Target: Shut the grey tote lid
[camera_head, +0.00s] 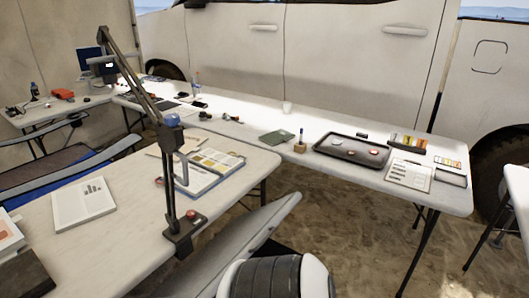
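No grey tote and no tote lid can be made out in the head view. Neither of my grippers shows in this view. A rounded white and black part, likely one of my own arm links, shows at the bottom edge and hides the floor behind it.
A white vehicle (340,60) stands behind. Sandy floor (340,235) shows between the tables.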

